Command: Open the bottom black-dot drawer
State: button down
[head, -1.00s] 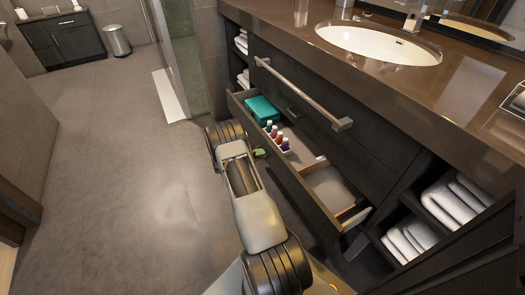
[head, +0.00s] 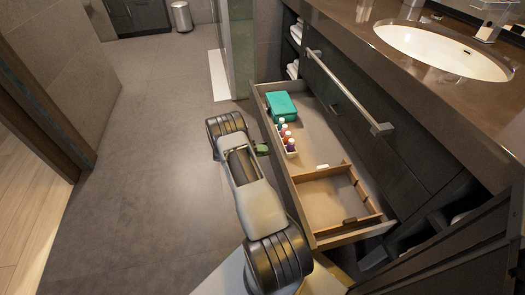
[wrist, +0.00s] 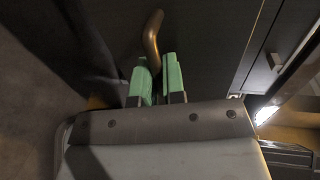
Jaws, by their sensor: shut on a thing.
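The open drawer (head: 285,172) sticks well out from the dark vanity, low down, with its inside in full view. Its dark front also shows in the wrist view (wrist: 105,30). A curved bronze handle (wrist: 152,40) stands out from that front. My gripper (wrist: 160,80) has green fingertips, one on each side of the handle's lower end, and is shut on it. In the head view my gripper (head: 262,148) is at the outer side of the drawer front, and the handle is too small to make out. No black dot can be made out.
The drawer holds a teal box (head: 281,106), small bottles (head: 286,137) in a white tray and a wooden divider (head: 335,195). A long metal bar (head: 345,88) juts out above it. The floor (head: 150,150) to the left is clear. A bin (head: 181,16) stands far back.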

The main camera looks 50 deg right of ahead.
jog(key=c, duration=1.2)
grip_release()
jog(key=shift+c, duration=0.2)
jog(key=p+v, duration=0.2)
jog(key=v, duration=1.1)
jog(key=shift+w+a+p, duration=0.25)
jog(key=shift+a+p, duration=0.05)
